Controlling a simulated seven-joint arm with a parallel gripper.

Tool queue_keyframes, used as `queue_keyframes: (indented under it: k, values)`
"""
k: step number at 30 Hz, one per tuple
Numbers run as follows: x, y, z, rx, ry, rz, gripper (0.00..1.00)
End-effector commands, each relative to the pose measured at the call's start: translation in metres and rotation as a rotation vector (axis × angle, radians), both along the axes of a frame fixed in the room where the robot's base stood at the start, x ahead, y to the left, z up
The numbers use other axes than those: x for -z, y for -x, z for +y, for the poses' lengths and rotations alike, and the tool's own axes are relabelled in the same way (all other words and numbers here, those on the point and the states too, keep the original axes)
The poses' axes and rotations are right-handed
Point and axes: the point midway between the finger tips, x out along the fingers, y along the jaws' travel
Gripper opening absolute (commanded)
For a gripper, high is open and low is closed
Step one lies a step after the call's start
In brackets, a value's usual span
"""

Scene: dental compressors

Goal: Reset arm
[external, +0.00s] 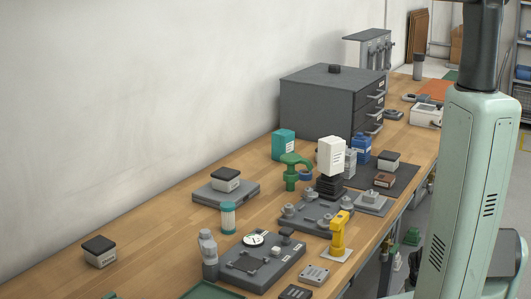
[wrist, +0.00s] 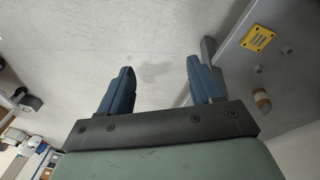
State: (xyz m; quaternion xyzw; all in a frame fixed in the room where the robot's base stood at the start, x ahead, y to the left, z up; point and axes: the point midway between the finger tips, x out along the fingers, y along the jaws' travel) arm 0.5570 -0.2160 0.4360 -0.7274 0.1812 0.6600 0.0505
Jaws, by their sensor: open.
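In the wrist view my gripper (wrist: 159,84) shows with its two blue fingers wide apart and nothing between them. The fingers are over a pale wall or floor surface, clear of any object. In the external view my pale green arm (external: 470,180) stands at the right with a dark upper link, and the gripper itself is outside that picture.
A wooden workbench (external: 165,225) runs along the wall. It bears a dark drawer cabinet (external: 315,103), a white-topped device (external: 331,155), a yellow tool (external: 339,233), a green fixture (external: 291,172) and several small boxes. In the wrist view a grey panel with a yellow plate (wrist: 257,39) is at right.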

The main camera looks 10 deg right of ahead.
Motion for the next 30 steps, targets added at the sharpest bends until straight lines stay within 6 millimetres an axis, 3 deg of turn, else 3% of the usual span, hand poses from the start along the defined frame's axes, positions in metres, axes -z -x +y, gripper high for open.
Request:
queue_keyframes:
  k: [1,3,9,15,18,21,30]
  values:
    - [0.005,0.026,0.027,-0.025,-0.026,0.051,0.65]
    - [0.013,0.055,0.057,-0.052,-0.060,0.119,0.65]
    - [0.023,0.150,0.135,-0.135,-0.155,0.328,0.65]
    - [0.016,0.243,0.188,-0.212,-0.230,0.530,0.65]
    - [0.010,0.275,0.203,-0.237,-0.254,0.603,0.65]
    - [0.006,0.296,0.211,-0.252,-0.270,0.651,0.65]
    - [0.006,0.297,0.212,-0.254,-0.271,0.655,0.65]
